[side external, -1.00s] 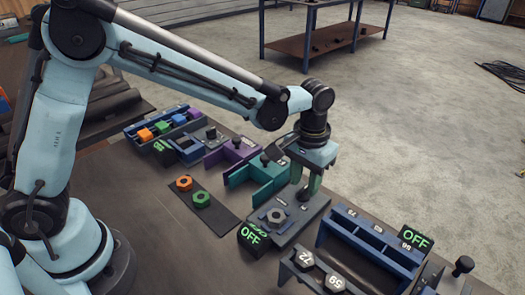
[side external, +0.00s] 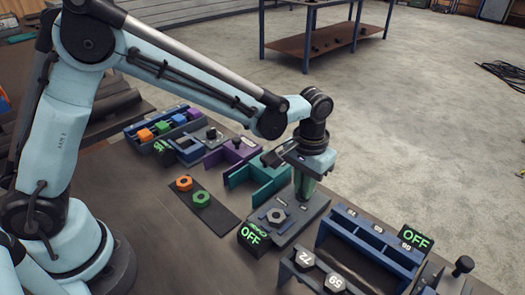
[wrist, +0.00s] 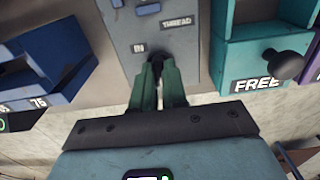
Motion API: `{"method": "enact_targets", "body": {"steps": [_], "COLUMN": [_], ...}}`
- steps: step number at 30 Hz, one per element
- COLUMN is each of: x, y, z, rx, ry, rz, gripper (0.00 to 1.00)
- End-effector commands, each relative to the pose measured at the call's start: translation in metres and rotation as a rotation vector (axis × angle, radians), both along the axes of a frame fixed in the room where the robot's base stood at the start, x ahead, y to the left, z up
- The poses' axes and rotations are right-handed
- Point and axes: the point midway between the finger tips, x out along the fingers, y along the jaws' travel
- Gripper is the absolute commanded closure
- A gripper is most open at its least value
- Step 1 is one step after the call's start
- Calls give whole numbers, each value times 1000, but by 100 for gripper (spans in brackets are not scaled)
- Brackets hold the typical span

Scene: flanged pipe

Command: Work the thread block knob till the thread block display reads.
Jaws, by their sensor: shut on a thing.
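The thread block (side external: 292,224) is a grey plate with a hex nut (side external: 275,217) on it. Its display (side external: 251,236) at the front left corner shows green OFF. In the wrist view the block (wrist: 186,55) carries the labels THREAD and IN. My gripper (side external: 303,198) points down at the block's far end. In the wrist view its green fingers (wrist: 158,72) are shut on the dark thread block knob (wrist: 157,57), which stands between the tips. The knob is mostly hidden by the fingers in the side view.
A teal block (side external: 262,181) stands close behind; its label reads FREE in the wrist view. A blue frame (side external: 368,245) with another OFF display (side external: 415,238) stands to the right. Orange (side external: 184,183) and green (side external: 201,199) nuts lie on a dark mat.

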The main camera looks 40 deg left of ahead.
Motion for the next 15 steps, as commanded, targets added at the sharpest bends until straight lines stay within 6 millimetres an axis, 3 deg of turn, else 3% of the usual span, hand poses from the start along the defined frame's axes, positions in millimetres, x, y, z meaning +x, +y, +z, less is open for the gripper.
{"method": "enact_targets", "body": {"steps": [8, 15], "x": [0, 0], "y": [0, 0], "z": [0, 0], "rx": [0, 1], "ry": [3, 4], "rz": [-80, -259], "gripper": [100, 100]}}
